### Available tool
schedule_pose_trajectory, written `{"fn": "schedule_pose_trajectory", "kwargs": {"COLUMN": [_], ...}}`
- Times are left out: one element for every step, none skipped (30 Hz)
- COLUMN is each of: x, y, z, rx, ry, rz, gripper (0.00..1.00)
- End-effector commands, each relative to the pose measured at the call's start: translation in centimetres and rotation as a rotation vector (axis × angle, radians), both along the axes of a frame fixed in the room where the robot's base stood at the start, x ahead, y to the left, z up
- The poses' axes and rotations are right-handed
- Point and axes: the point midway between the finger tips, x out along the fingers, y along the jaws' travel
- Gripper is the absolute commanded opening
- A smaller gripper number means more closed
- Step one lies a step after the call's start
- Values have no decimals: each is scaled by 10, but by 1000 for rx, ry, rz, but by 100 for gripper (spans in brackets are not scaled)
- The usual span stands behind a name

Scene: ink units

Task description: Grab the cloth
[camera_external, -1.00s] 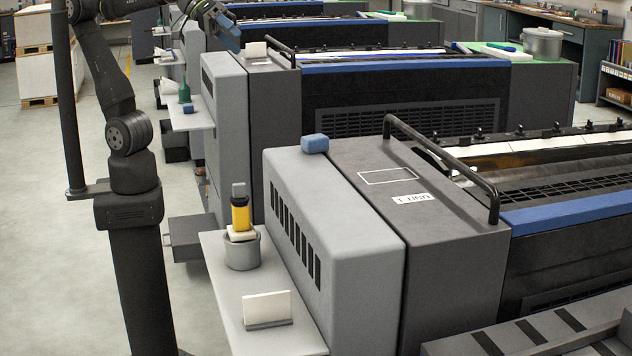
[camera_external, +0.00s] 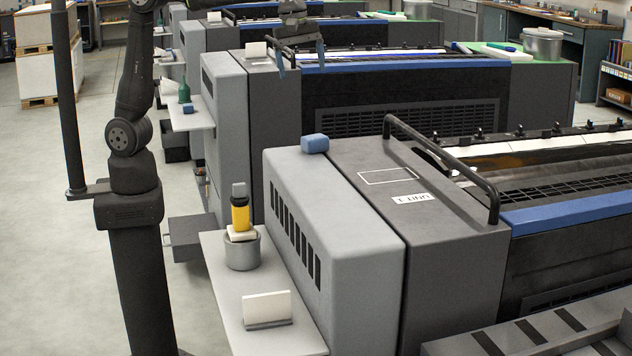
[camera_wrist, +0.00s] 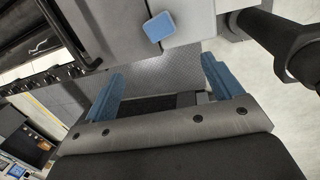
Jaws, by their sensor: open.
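A small blue block-like piece (camera_external: 315,143), which may be the folded cloth, lies on top of the near press unit at the seam between its light-grey housing and dark-grey cover. It also shows in the wrist view, as a blue pad (camera_wrist: 160,26) at the top, beyond my fingertips. My gripper (camera_external: 300,58) hangs over the second press unit, behind and apart from the blue piece. In the wrist view, my gripper (camera_wrist: 161,68) has its two blue fingers wide apart, with nothing between them.
The near unit has a black handrail (camera_external: 440,160) right of the blue piece. A side shelf (camera_external: 222,290) holds a grey pot (camera_external: 242,254) with a yellow-and-black bottle (camera_external: 240,213). The second unit has its own handrail (camera_external: 262,36) near my gripper. The top around the blue piece is clear.

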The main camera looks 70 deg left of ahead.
Motion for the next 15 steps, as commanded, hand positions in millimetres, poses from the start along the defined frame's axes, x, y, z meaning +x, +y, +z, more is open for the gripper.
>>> {"fn": "schedule_pose_trajectory", "kwargs": {"x": [10,15,19,22,24,27,28,29,30,30,31,31,31,30,30], "y": [1,2,3,4,4,5,5,6,6,6,6,6,6,7,7], "z": [-8,-11,-15,-17,-19,-21,-22,-24,-26,-29,-32,-37,-43,-49,-57], "rx": [10,15,21,26,30,34,36,38,41,41,42,43,43,43,44], "ry": [38,57,79,92,104,116,123,129,135,137,138,139,140,140,140], "rz": [69,108,153,183,207,233,249,261,271,277,280,281,281,280,281], "gripper": [85,85,85,85,85,85,85,85,85,85,85,85,85,85,85]}}
